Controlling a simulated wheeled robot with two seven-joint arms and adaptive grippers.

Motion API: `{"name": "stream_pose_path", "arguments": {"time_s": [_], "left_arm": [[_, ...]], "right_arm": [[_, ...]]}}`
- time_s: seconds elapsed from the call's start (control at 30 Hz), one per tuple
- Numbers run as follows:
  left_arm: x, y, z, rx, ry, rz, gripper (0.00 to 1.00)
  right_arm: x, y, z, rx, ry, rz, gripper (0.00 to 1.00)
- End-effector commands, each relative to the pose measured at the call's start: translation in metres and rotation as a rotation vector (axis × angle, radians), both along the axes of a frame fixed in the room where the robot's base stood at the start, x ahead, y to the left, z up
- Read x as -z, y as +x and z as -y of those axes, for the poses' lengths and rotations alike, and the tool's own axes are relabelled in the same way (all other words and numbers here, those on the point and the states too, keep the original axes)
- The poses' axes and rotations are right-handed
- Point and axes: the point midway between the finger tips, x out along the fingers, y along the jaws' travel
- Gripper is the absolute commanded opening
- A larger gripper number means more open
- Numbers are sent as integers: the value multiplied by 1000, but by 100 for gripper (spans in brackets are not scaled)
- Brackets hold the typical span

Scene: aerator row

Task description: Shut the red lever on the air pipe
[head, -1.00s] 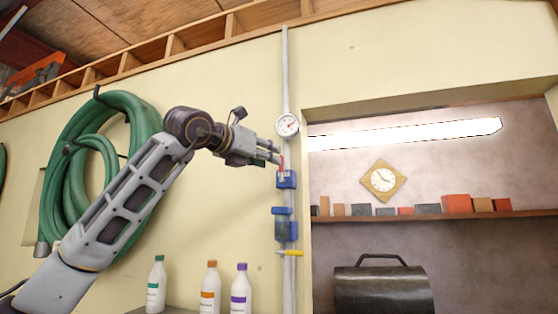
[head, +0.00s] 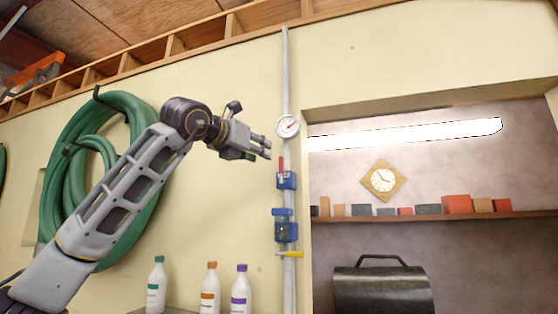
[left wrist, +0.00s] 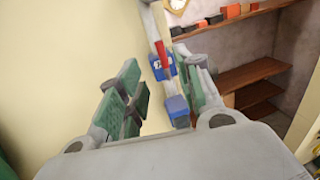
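The red lever (head: 281,166) stands upright along the grey air pipe (head: 286,85), on a blue valve body (head: 286,180). In the left wrist view the lever (left wrist: 162,55) also points along the pipe, above the blue valve (left wrist: 163,69). My left gripper (head: 264,148) is left of the pipe, a little above the valve. It is apart from the lever. In the left wrist view its green-padded fingers (left wrist: 158,92) are spread with nothing between them. My right gripper is in neither view.
A round gauge (head: 287,126) sits on the pipe above the valve. Below are a blue fitting (head: 285,228) and a yellow lever (head: 290,254). A green hose coil (head: 145,195) hangs behind my arm. Bottles (head: 240,290) stand below. Bare wall lies left of the pipe.

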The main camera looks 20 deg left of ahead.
Motion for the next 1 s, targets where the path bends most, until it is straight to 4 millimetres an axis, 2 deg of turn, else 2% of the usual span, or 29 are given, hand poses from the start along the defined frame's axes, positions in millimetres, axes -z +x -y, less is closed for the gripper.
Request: {"name": "stream_pose_path", "arguments": {"time_s": [0.2, 0.37, 0.7, 1.0], "left_arm": [[-1, 27, 7, 1, 0, -2, 35], [-2, 48, 12, 1, -1, -1, 35], [-1, 91, 22, 0, 0, -1, 35], [-1, 113, 26, 0, -1, -1, 35]], "right_arm": [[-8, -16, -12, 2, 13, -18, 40], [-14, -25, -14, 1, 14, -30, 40], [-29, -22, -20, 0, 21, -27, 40], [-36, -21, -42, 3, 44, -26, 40]]}}
